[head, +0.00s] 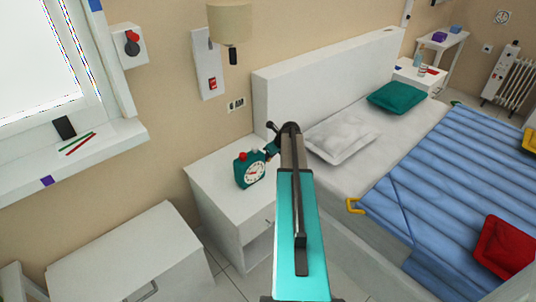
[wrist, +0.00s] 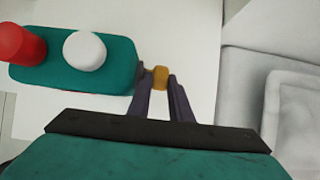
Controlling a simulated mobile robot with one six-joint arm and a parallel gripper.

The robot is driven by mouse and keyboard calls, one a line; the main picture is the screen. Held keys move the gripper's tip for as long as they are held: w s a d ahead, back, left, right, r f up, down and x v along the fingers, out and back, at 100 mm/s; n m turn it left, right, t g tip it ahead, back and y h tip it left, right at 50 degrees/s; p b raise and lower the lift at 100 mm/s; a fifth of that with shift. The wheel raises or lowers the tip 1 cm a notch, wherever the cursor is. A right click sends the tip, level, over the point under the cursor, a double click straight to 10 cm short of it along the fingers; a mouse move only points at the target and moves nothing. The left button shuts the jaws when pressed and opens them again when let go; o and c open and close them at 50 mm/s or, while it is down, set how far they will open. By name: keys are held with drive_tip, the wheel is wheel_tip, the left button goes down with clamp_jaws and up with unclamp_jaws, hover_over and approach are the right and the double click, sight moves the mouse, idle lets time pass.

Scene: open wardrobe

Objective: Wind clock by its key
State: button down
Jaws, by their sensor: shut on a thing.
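The teal clock (head: 250,171) with a white face stands upright on the white bedside table (head: 205,180). In the wrist view the clock (wrist: 112,70) shows from above, with a red knob (wrist: 20,45) and a white knob (wrist: 85,50) on top. A small brass-yellow key (wrist: 160,75) sticks out at the clock's right side. My gripper (wrist: 159,86) is shut on the key, a finger on each side. In the head view my gripper (head: 271,150) is beside the clock's right side, and the key cannot be made out there.
The bed with a white headboard (head: 320,73) and a pale pillow (head: 340,138) is to the right. A wall lamp (head: 230,22) hangs above the table. A white cabinet (head: 130,255) stands at the front left, below the windowsill (head: 70,160).

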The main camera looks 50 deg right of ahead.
drive_tip(key=shift+w+r+g+p, duration=0.15)
drive_tip(key=shift+r+g+p, duration=0.15)
drive_tip(key=shift+p, duration=0.35)
drive_tip(key=shift+w+d+g+p, duration=0.1)
drive_tip(key=shift+w+g+p, duration=0.15)
drive_tip(key=shift+g+p, duration=0.8)
drive_tip(key=shift+w+r+g+p, duration=0.1)
drive_tip(key=shift+w+g+p, duration=0.15)
drive_tip(key=shift+g+p, duration=0.75)
drive_tip(key=shift+w+d+g+p, duration=0.1)
drive_tip(key=shift+w+g+p, duration=0.2)
drive_tip(key=shift+g+p, duration=0.5)
drive_tip(key=shift+w+g+y, duration=0.1)
drive_tip(key=shift+g+y, duration=0.2)
drive_tip(key=shift+g, duration=0.55)
drive_tip(key=shift+g, duration=0.3)
drive_tip(key=c, duration=1.9)
unclamp_jaws()
drive_tip(key=shift+o, duration=0.2)
